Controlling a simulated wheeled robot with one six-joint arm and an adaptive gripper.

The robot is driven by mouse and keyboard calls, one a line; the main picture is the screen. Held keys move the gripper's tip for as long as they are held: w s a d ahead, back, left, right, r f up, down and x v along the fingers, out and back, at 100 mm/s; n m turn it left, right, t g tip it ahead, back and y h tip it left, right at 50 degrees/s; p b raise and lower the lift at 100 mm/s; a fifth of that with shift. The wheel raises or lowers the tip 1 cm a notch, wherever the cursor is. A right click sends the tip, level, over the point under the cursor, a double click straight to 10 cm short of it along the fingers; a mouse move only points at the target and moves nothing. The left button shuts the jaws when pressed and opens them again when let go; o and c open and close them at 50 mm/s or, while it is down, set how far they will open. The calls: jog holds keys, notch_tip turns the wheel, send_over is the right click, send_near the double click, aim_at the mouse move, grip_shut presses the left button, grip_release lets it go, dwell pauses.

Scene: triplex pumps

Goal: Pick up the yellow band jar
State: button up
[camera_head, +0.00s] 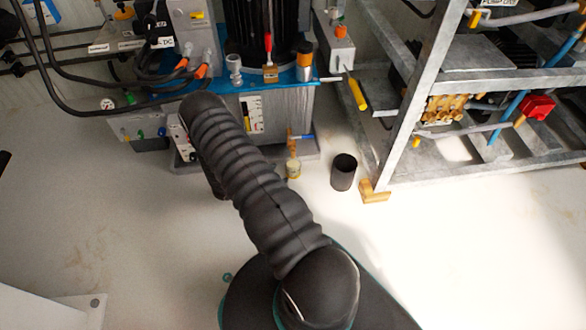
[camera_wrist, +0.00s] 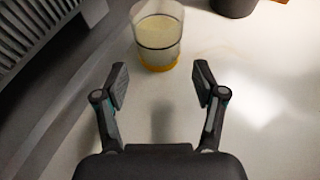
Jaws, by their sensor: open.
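The yellow band jar (camera_wrist: 158,38) is a clear, pale jar with a dark line around it and a yellow band at its base. In the wrist view it stands upright at the top middle, just beyond my fingertips. My gripper (camera_wrist: 160,85) is open, with nothing between its fingers, and lines up roughly with the jar. In the head view the small jar (camera_head: 293,170) stands on the floor by the grey pump unit.
A dark cylindrical container (camera_head: 343,172) stands right of the jar. The grey pump unit (camera_head: 285,115) is close behind it. A metal rack (camera_head: 400,125) with a wooden foot block (camera_head: 374,192) is to the right. The floor in front is clear.

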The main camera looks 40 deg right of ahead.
aim_at(291, 168)
jog(key=b+x, duration=0.1)
jog(key=x, duration=0.7)
jog(key=shift+f, duration=0.2)
jog(key=shift+w, duration=0.1)
jog(key=c, duration=1)
jog(key=shift+c, duration=0.2)
jog(key=shift+r, duration=0.1)
jog(key=shift+r, duration=0.5)
jog(key=shift+a+r, duration=0.1)
jog(key=shift+a, duration=0.25)
jog(key=a, duration=0.5)
jog(key=a+p, duration=0.1)
jog(key=a, duration=0.1)
jog(key=shift+w+a, duration=0.25)
jog(key=shift+w, duration=0.1)
notch_tip(291, 168, up, 14)
jog(key=p, duration=0.2)
